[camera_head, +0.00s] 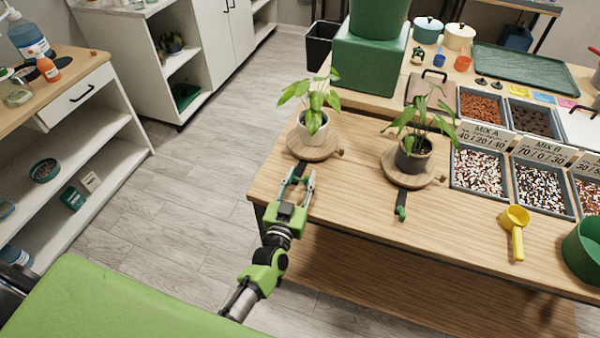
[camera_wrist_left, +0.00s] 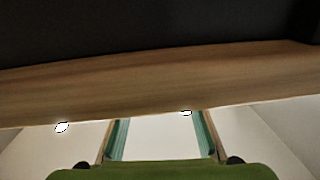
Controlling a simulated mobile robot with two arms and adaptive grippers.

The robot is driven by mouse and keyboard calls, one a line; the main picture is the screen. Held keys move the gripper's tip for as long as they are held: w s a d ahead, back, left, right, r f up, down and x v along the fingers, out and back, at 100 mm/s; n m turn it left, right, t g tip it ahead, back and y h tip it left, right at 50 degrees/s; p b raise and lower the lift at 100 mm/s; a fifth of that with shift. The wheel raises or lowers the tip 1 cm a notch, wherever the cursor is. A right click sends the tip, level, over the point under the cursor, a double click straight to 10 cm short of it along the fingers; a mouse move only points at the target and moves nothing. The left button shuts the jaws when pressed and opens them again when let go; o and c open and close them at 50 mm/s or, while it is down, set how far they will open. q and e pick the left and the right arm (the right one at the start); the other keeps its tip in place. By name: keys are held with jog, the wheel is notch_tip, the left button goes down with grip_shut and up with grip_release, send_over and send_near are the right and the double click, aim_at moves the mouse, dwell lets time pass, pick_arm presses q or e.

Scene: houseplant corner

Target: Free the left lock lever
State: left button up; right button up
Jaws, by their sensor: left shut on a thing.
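The left lock lever (camera_head: 299,168) shows as a short dark strip at the front of the left round wooden stand (camera_head: 313,153); the rest is hidden at my gripper. My left gripper (camera_head: 301,179) is at the table's front edge, its fingers pointing at that stand, shut on the lever. The left wrist view shows its two teal-lined fingers (camera_wrist_left: 160,138) apart, but not the lever clearly. My right gripper is not in view.
The right stand (camera_head: 412,178) carries a dark pot (camera_head: 411,160) with a plant; its green-tipped lever (camera_head: 401,213) points to the front. A yellow scoop (camera_head: 516,230) and trays of mix (camera_head: 479,192) lie to the right. The wooden table edge (camera_wrist_left: 160,82) crosses the wrist view.

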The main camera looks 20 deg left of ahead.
pick_arm(q)
jog(key=shift+w+r+n+y, duration=0.15)
jog(key=shift+n+y, duration=0.45)
jog(key=shift+y, duration=0.4)
jog(key=o, duration=1.1)
jog(key=shift+o, duration=0.2)
jog(key=shift+a+m+h, duration=0.1)
jog(key=shift+m+h, duration=0.2)
jog(key=shift+h, duration=0.1)
